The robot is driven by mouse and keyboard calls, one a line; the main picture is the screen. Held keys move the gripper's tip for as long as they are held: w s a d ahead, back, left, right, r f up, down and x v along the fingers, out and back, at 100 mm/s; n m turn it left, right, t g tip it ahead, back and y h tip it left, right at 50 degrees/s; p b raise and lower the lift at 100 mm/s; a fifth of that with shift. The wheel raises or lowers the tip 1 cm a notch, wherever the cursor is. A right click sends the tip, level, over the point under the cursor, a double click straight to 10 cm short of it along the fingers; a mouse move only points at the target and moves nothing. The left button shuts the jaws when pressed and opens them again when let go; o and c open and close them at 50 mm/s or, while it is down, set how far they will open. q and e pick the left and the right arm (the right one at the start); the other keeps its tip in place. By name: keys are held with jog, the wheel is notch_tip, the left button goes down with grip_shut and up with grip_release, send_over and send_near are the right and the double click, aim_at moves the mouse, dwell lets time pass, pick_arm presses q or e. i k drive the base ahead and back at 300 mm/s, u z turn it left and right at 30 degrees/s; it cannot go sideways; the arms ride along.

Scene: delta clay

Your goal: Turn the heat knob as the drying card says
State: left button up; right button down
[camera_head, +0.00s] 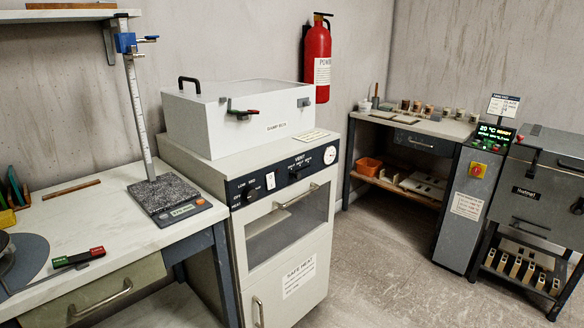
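The heat knob (250,196) is a dark round knob at the left end of the dark control panel (282,179) on the pale drying cabinet (236,167). "LOW" and "MED" marks stand above it. I cannot tell which mark it points to. A small white tag (270,181) is right of the knob. A second knob (294,177) sits under the word "VENT". A sheet headed "SAFE HEAT" (299,277) is on the lower door; its smaller lines are unreadable. A small card (311,135) lies on the cabinet top, too small to read. I cannot tell which is the drying card. Neither gripper shows.
A white damp box (235,120) stands on the cabinet. The cabinet's handle (297,198) juts out below the panel. A worktable (110,230) with a scale (178,211) adjoins on the left. Floor (375,260) is clear to the right, before the kiln (540,185).

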aim_at(249, 193)
jog(key=z, duration=0.25)
jog(key=i, duration=1.7)
jog(key=z, duration=0.65)
jog(key=k, duration=0.5)
